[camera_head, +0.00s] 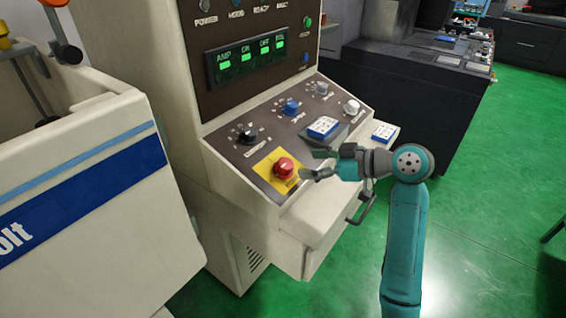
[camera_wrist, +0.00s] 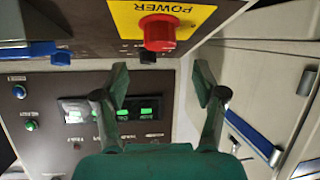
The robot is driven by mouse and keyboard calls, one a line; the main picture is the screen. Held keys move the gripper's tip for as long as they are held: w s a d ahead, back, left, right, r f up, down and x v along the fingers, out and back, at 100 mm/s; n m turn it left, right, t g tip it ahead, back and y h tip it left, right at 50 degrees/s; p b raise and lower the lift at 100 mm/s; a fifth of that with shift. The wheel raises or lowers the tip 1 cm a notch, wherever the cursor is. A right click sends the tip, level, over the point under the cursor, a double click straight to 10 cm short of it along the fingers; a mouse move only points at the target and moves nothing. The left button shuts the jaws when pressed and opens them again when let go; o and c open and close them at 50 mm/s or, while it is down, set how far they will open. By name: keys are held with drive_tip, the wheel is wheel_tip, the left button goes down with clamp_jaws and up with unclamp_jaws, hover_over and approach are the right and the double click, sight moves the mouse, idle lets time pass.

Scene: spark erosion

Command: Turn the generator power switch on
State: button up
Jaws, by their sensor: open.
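The generator power switch is a red knob (camera_head: 285,167) on a yellow plate (camera_head: 262,166), at the lower left of the sloped control panel. In the wrist view, the red knob (camera_wrist: 159,33) is at the top, and its yellow plate (camera_wrist: 193,13) reads POWER upside down. My gripper (camera_head: 311,163) is just right of the knob in the head view, with its fingers apart and nothing between them. In the wrist view my gripper (camera_wrist: 160,77) shows two spread fingers below the knob, with a gap to it. I cannot tell which position the knob is in.
A black knob (camera_head: 248,135), a blue knob (camera_head: 291,106) and a white knob (camera_head: 351,107) stand on the panel. A blue-and-white keypad (camera_head: 323,127) is behind my gripper. A drawer handle (camera_head: 363,208) juts out below. Green floor (camera_head: 480,210) is open at right.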

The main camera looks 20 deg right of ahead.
sight(288, 164)
drive_tip(key=x, duration=0.8)
drive_tip(key=shift+w+a+f, duration=0.1)
drive_tip(key=shift+a, duration=0.05)
drive_tip(key=shift+c, duration=0.2)
drive_tip(key=c, duration=1.1)
